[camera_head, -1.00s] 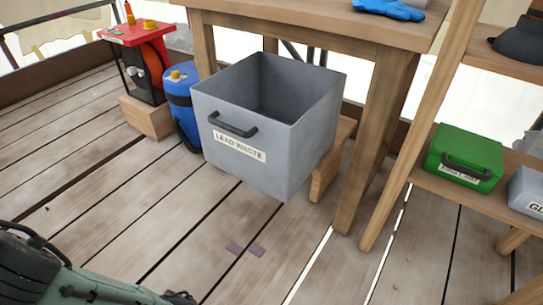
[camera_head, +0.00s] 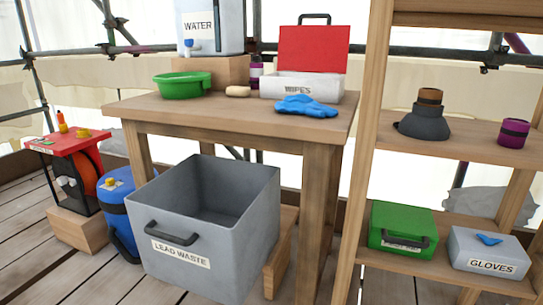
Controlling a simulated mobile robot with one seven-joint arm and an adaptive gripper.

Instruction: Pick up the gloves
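A pair of blue gloves (camera_head: 306,106) lies bunched near the front right of the wooden table (camera_head: 225,115), in front of the white wipes box. A grey box labelled GLOVES (camera_head: 488,262) stands on the lower shelf at the right, with a small blue piece (camera_head: 489,239) showing on its top. My gripper is not in view now.
A grey lead waste bin (camera_head: 225,235) stands in front of the table. A green bowl (camera_head: 183,85), a water container (camera_head: 210,25) and an open wipes box (camera_head: 310,84) are on or above the tabletop. A green case (camera_head: 402,228) sits on the lower shelf.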

